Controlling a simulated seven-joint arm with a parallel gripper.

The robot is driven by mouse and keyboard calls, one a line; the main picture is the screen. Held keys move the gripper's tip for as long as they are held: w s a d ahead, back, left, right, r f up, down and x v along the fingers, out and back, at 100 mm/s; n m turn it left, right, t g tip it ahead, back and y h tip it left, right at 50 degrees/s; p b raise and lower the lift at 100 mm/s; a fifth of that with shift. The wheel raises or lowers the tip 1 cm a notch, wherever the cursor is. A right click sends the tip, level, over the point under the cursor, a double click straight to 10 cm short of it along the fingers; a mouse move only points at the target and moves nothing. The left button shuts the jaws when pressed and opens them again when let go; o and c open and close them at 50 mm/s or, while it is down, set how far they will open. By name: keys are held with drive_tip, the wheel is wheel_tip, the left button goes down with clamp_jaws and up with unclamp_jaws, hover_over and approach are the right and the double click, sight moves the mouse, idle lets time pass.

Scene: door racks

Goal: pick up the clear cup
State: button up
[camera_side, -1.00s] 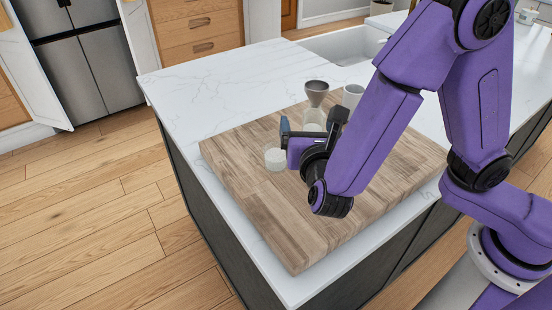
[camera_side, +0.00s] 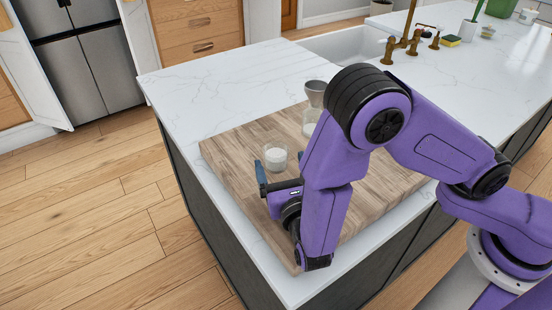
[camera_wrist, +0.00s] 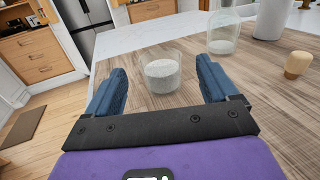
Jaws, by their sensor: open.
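The clear cup (camera_side: 275,156) stands upright on the wooden board, with white contents in its lower part. In the wrist view the cup (camera_wrist: 161,74) sits ahead of my gripper, between the lines of its two blue fingers. My gripper (camera_side: 281,178) is low over the board, on the near side of the cup. It is open and empty, its fingers (camera_wrist: 160,88) spread wider than the cup. From the side view the cup looks just beyond the fingertips; I cannot tell the exact gap.
The wooden board (camera_side: 240,163) lies on a white marble counter (camera_side: 210,85). A grey metal cup (camera_side: 315,92) and a clear glass container (camera_side: 311,121) stand behind. The wrist view shows a clear bottle (camera_wrist: 222,32), a white vessel (camera_wrist: 270,20) and a wooden knob (camera_wrist: 297,64) at right.

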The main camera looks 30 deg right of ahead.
sight(274, 143)
drive_tip(key=shift+x, duration=3.75)
drive_tip(key=c, duration=1.2)
